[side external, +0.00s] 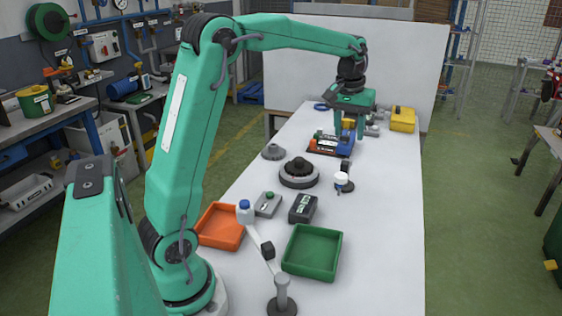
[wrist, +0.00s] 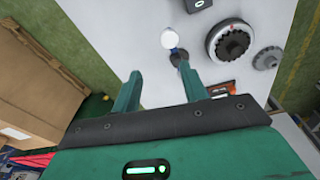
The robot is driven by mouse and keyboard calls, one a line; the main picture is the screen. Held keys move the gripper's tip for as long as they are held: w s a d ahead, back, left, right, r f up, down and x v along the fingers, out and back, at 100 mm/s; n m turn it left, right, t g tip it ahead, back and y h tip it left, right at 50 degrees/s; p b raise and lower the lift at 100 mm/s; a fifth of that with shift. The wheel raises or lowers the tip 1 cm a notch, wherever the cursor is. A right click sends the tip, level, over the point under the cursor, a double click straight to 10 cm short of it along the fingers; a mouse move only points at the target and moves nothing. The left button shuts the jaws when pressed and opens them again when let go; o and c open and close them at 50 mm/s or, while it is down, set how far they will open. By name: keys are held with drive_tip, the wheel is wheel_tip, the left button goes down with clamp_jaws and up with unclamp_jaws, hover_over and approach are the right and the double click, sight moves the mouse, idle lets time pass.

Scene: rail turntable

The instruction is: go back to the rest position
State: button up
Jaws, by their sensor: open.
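My gripper (side external: 349,134) is at the far part of the white table in the side external view, its fingers pointing down. It hangs above or beside a dark plate with orange and blue parts (side external: 321,147); I cannot tell the exact height. In the wrist view my gripper (wrist: 157,68) has its two green fingers spread apart, with nothing held between them. A white-capped piece (wrist: 168,40) shows beyond the fingertips. The black turntable (side external: 299,173) stands apart from my gripper, nearer the camera, and also shows in the wrist view (wrist: 230,42).
A grey cone (side external: 273,152), a green-button box (side external: 267,204) and a black box (side external: 303,208) stand on the table (side external: 390,250). An orange tray (side external: 221,227), a green tray (side external: 312,252) and a post (side external: 282,296) are nearer.

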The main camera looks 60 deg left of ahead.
drive_tip(key=s+d+r+m+t, duration=0.2)
drive_tip(key=s+d+r+m, duration=0.2)
drive_tip(key=s+d, duration=0.7)
drive_tip(key=s+d+f+m+t, duration=0.1)
drive_tip(key=s+f, duration=0.1)
drive_tip(key=s, duration=0.5)
drive_tip(key=s+d+f+m+t, duration=0.1)
drive_tip(key=s+f+m, duration=0.1)
drive_tip(key=s, duration=0.4)
drive_tip(key=shift+s+d+f, duration=0.15)
drive_tip(key=shift+s+f, duration=0.15)
drive_tip(key=shift+s, duration=0.05)
